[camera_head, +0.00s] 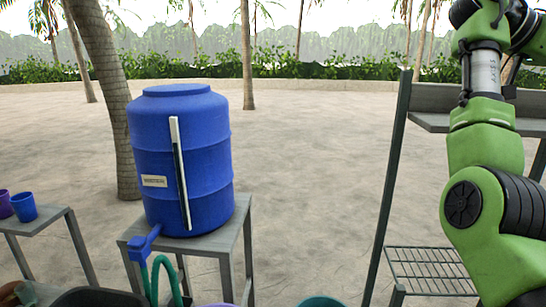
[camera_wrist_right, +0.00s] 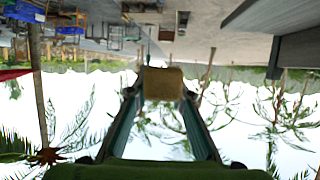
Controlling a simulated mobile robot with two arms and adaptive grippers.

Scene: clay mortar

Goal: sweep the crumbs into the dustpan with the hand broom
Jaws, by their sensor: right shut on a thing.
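My right gripper (camera_wrist_right: 163,95) shows in the right wrist view, which is upside down. Its two dark fingers are shut on a tan, block-like thing (camera_wrist_right: 163,83) at their tips. I cannot tell whether this is part of the hand broom. In the head view only my green right arm shows at the right, raised, and its gripper is out of the picture. My left gripper is in neither view. I see no crumbs and no dustpan that I can make out.
A blue water barrel (camera_head: 180,160) stands on a grey stand (camera_head: 228,238). Left of it, blue (camera_head: 23,207) and purple cups stand on a small table (camera_head: 45,220). A metal shelf rack (camera_head: 430,270) stands at right, near my right arm.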

